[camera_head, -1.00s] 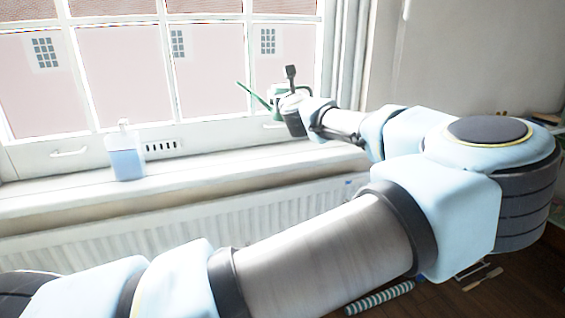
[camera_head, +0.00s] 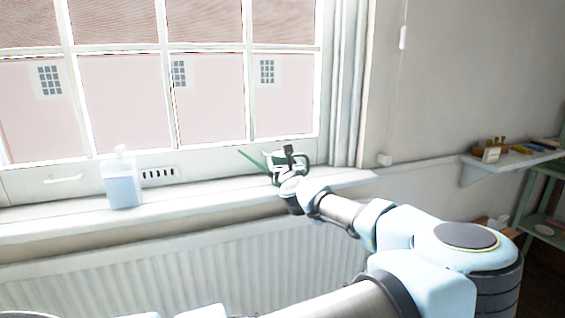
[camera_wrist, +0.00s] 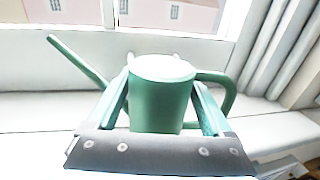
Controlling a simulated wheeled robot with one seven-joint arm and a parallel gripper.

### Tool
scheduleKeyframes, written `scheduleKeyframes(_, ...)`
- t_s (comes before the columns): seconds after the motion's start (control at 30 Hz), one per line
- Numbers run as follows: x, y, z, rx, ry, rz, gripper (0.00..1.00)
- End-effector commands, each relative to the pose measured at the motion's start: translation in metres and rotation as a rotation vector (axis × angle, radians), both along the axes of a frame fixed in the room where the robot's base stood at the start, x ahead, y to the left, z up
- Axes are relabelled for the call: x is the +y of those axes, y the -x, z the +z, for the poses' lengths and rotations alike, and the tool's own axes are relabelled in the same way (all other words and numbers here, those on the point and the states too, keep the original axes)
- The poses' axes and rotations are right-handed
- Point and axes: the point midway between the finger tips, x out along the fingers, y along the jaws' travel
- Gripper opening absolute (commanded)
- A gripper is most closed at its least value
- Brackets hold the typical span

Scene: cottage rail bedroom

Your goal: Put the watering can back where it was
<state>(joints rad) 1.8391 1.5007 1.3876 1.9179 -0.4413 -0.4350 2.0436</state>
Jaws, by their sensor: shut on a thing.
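The green watering can (camera_wrist: 160,100) is upright in the wrist view, with its spout to the left and its handle to the right. My gripper (camera_wrist: 162,108) is shut on its body, one finger on each side. In the head view the watering can (camera_head: 270,158) is at the right end of the white window sill (camera_head: 215,196), partly hidden behind my gripper (camera_head: 288,172). I cannot tell whether its base touches the sill.
A pump bottle with blue liquid (camera_head: 122,184) stands on the sill to the left. The sill between it and the can is clear. The window (camera_head: 205,148) is close behind. A radiator (camera_head: 190,265) is below. A small wall shelf (camera_head: 505,160) holding items is at right.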

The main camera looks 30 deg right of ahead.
Motion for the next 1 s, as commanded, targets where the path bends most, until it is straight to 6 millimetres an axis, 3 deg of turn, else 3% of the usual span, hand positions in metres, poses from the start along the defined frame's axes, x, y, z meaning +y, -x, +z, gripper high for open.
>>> scheduleKeyframes(0.33,0.0,0.0,-0.003,-0.002,0.002,-0.001,0.0)
scheduleKeyframes(0.37,0.0,0.0,-0.004,-0.001,0.0,0.0,0.87)
scheduleKeyframes(0.47,0.0,0.0,-0.004,-0.001,0.0,0.0,0.98)
scheduleKeyframes(0.77,0.0,0.0,-0.001,-0.001,0.001,0.0,1.0)
scheduleKeyframes(1.0,0.01,0.033,-0.005,-0.001,-0.001,-0.002,1.0)
